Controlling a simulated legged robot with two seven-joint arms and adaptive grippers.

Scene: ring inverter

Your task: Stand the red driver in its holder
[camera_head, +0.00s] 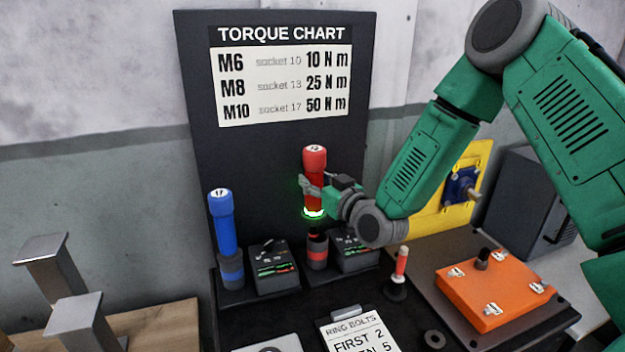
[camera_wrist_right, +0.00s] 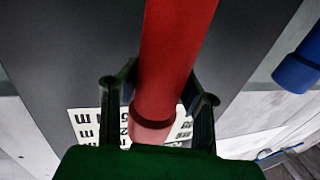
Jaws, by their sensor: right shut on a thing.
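My right gripper (camera_head: 311,190) is shut on the driver from the right side. In the right wrist view the red driver (camera_wrist_right: 175,50) runs between the two fingers (camera_wrist_right: 158,95). My left gripper is out of view.
A blue driver (camera_head: 222,222) stands in a holder to the left. Two dark control boxes (camera_head: 272,268) flank the red driver's holder. A small red-handled tool (camera_head: 401,262) stands in front right. An orange box (camera_head: 492,288) lies at right. The torque chart panel (camera_head: 285,160) rises behind.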

